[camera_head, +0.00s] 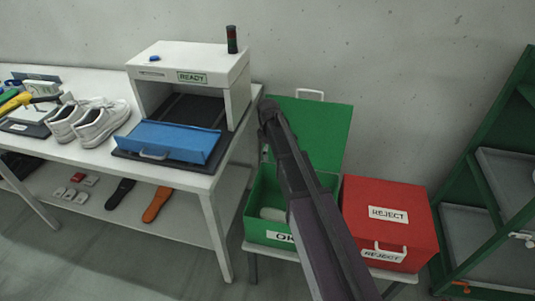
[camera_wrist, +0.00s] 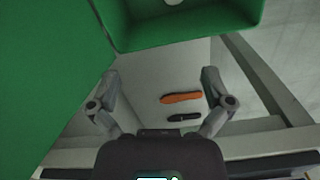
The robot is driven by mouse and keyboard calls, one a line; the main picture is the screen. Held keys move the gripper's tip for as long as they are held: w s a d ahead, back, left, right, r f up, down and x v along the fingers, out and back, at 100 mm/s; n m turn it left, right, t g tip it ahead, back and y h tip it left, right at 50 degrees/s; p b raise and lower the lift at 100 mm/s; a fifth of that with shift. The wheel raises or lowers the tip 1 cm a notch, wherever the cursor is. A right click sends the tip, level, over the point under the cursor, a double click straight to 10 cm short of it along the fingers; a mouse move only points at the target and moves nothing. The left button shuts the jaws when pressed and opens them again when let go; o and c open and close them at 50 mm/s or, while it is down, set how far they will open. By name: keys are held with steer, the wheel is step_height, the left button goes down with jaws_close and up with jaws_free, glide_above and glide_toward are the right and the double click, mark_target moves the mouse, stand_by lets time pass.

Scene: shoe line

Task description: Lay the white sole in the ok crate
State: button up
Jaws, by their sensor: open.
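The ok crate (camera_head: 261,229) is green, stands on a low stand and has its lid (camera_head: 325,130) raised against the wall. A white, rounded piece that looks like the white sole (camera_head: 271,214) lies inside it, partly hidden by my arm. In the wrist view the green crate wall (camera_wrist: 185,33) crosses the top, with a small part of the white piece (camera_wrist: 172,2) at the top edge. My gripper (camera_wrist: 160,80) is open with nothing between its fingers. In the head view my arm reaches up in front of the crate, and its fingers cannot be made out.
The red reject crate (camera_head: 415,218) is shut, right of the ok crate. A white table (camera_head: 185,180) at left carries a white READY machine (camera_head: 185,62), a blue flap (camera_head: 180,138) and white shoes (camera_head: 90,122). An orange sole (camera_head: 157,204) and black sole (camera_head: 120,193) lie on its lower shelf.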

step_height(320, 180, up, 5)
steer(key=w+d+m+p, duration=0.1)
steer(key=w+d+p, duration=0.1)
steer(key=p, duration=0.2)
steer(key=shift+d+m+p, duration=0.3)
steer(key=shift+d, duration=0.1)
steer(key=shift+r, duration=0.1)
stand_by(0.5)
steer(key=s+d+r+m+p, duration=0.1)
steer(key=s+d+m, duration=0.1)
steer(key=s, duration=0.6)
steer(key=s+d+r+m+p, duration=0.1)
steer(key=s+d+m, duration=0.1)
steer(key=s+m, duration=0.3)
steer(key=s+d+r+m+p, duration=0.1)
steer(key=s+d+m, duration=0.1)
steer(key=s, duration=1)
steer(key=shift+d+m, duration=0.4)
steer(key=shift+m, duration=0.5)
